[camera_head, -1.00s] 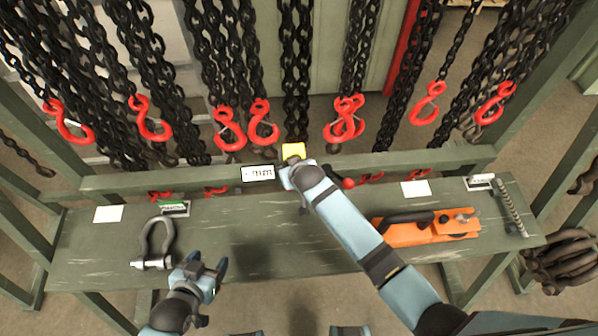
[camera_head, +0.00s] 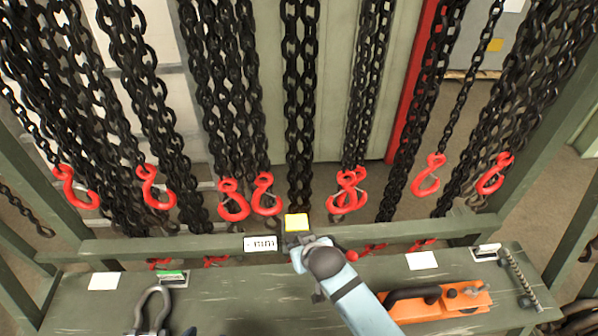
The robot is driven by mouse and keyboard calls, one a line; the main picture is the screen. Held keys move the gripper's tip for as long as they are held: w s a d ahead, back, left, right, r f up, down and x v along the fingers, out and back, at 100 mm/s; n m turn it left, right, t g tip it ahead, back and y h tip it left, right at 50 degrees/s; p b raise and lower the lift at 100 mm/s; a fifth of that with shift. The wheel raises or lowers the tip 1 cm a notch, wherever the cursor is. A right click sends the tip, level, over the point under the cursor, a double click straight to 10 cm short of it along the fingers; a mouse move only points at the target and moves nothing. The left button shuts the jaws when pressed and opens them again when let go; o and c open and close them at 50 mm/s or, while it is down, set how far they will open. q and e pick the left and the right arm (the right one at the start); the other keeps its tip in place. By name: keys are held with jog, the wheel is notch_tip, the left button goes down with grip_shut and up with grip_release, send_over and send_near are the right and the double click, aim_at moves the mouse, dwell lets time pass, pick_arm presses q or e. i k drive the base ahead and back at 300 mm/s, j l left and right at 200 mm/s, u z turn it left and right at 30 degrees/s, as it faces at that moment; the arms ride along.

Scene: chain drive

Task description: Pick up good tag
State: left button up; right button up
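Several small cards are in view, and I cannot tell for sure which is the good tag. A card with a green stripe (camera_head: 172,278) lies at the back left of the bench. A yellow tag (camera_head: 296,223) is at the middle of the rear rail, right at the tip of my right gripper (camera_head: 298,242). My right gripper's fingers are mostly hidden by its own wrist, so I cannot tell whether it grips the yellow tag. A white card with dark lettering (camera_head: 261,243) is on the rail just left of it. Only a sliver of my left gripper shows at the bottom edge.
Black chains with red hooks (camera_head: 234,200) hang behind the green rail (camera_head: 160,244). On the bench (camera_head: 240,297) are a grey shackle (camera_head: 152,308), an orange tool (camera_head: 445,300) and blank white cards (camera_head: 422,260). The bench middle left of my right arm is clear.

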aim_at(174, 278)
jog(key=k+l, duration=0.25)
jog(key=k, duration=0.2)
jog(key=k+l, duration=0.25)
jog(key=k, duration=0.25)
